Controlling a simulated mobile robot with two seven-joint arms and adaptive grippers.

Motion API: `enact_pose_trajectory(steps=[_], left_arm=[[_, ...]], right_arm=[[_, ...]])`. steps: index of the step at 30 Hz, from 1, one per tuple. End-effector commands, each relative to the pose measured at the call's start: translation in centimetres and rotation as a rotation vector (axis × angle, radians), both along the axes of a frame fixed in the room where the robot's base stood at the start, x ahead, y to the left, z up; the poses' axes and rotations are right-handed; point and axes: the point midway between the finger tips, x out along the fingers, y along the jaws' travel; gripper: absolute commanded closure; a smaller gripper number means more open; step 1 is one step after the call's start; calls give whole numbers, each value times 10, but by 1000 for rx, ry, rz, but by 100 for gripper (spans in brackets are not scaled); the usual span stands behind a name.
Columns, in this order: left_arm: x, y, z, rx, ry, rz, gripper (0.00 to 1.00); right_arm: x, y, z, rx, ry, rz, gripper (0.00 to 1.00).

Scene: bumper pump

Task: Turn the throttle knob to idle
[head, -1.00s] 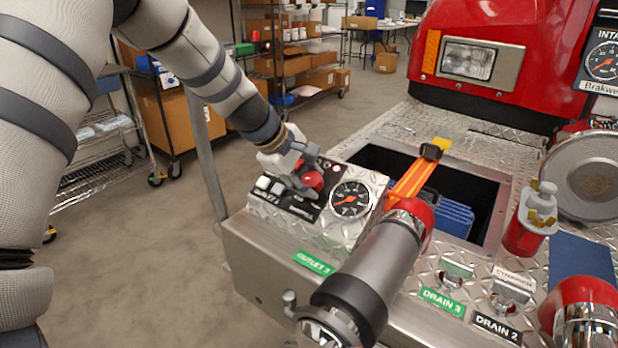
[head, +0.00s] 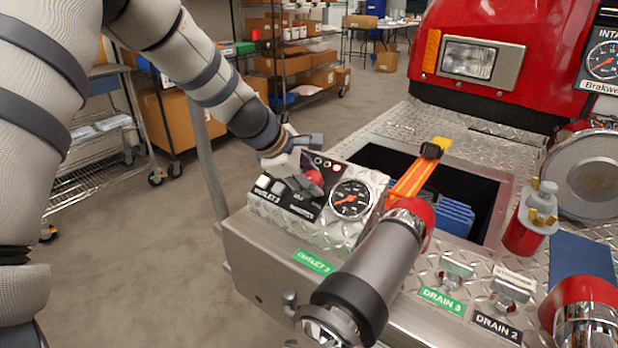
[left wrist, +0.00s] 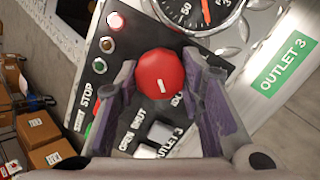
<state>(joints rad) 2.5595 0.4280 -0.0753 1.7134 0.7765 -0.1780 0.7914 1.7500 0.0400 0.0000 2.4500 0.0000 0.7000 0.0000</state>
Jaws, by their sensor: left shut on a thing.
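The throttle knob is a round red knob (left wrist: 161,77) with a short white mark, on a black control panel (left wrist: 118,62). In the left wrist view the mark points toward the bottom, a little to the left. My left gripper (left wrist: 161,80) has one finger on each side of the knob, shut on it. In the head view the red knob (head: 313,181) is partly hidden by my left gripper (head: 302,178). My right gripper is not in view.
A pressure gauge (head: 350,199) sits right beside the panel. A large outlet pipe (head: 372,262) juts toward me in front. An open recess (head: 470,190) with an orange strap (head: 411,180) lies to the right. Shelves with boxes stand behind.

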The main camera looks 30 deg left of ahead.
Motion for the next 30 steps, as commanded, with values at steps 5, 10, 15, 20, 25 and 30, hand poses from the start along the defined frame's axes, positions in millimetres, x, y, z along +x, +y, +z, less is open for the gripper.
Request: enact_pose_trajectory(steps=[5, 10, 15, 20, 25, 30], left_arm=[[0, -1, -1, -4, 4, 0, 93], [0, -1, -1, -3, 3, 0, 44], [0, 0, -1, -2, 2, 0, 44], [-4, 1, 6, 0, -1, -1, 44], [-27, 7, 40, 2, -4, -4, 44], [-54, 14, 74, 1, -3, -1, 44]], right_arm=[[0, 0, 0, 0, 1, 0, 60], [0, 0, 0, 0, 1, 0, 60], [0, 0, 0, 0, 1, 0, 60], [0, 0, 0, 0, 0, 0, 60], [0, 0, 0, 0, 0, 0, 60], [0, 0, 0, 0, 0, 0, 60]])
